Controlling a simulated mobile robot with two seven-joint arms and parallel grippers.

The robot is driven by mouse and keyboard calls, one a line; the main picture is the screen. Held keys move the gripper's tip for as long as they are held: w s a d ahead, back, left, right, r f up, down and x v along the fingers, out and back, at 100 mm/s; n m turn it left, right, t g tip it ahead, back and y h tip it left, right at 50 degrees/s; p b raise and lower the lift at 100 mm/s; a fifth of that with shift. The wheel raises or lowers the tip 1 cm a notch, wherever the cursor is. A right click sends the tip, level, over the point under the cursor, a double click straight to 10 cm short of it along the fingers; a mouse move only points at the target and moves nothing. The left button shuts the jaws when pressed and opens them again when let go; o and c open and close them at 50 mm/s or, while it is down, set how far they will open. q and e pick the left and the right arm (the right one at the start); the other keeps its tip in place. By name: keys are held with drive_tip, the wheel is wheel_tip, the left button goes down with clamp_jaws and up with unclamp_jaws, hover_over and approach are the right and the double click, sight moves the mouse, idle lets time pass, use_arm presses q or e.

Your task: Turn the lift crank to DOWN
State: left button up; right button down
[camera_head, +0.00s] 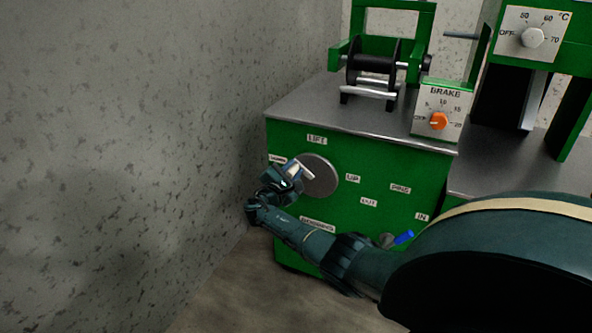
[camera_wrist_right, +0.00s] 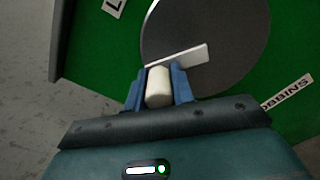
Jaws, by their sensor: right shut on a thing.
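The lift crank is a grey disc (camera_head: 322,178) on the front of the green cabinet, with a pale arm and a white knob. LIFT is printed above it, UP to its right and DOWN to its left. My right gripper (camera_head: 290,176) is at the crank's left side. In the right wrist view the two blue fingers of my right gripper (camera_wrist_right: 159,88) are closed around the white knob (camera_wrist_right: 158,86). The pale crank arm (camera_wrist_right: 180,56) runs across the grey disc (camera_wrist_right: 215,35) from the knob. My left gripper is not in view.
The green cabinet (camera_head: 290,225) stands near a grey wall (camera_head: 150,130) on the left. A brake panel (camera_head: 438,112) with an orange knob and a black reel (camera_head: 373,65) are on top. A blue handle (camera_head: 403,237) sits low on the front. My right forearm covers part of the front.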

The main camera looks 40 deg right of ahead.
drive_tip(key=n, duration=0.1)
drive_tip(key=f+n, duration=0.1)
drive_tip(key=shift+w+n+b, duration=0.35)
drive_tip(key=shift+n, duration=0.05)
drive_tip(key=f+n, duration=0.1)
drive_tip(key=n, duration=0.1)
drive_tip(key=shift+w+f+n+b, duration=0.1)
drive_tip(key=shift+f+n+b, duration=0.05)
drive_tip(key=shift+n+b, duration=0.2)
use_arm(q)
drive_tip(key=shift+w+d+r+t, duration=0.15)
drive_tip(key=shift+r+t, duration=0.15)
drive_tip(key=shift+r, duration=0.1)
use_arm(e)
drive_tip(key=shift+f+n, duration=0.35)
drive_tip(key=shift+n, duration=0.3)
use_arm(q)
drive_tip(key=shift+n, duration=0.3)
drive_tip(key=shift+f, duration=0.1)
use_arm(e)
drive_tip(key=c, duration=1.2)
unclamp_jaws()
drive_tip(key=shift+a+f, duration=0.1)
drive_tip(key=shift+f, duration=0.05)
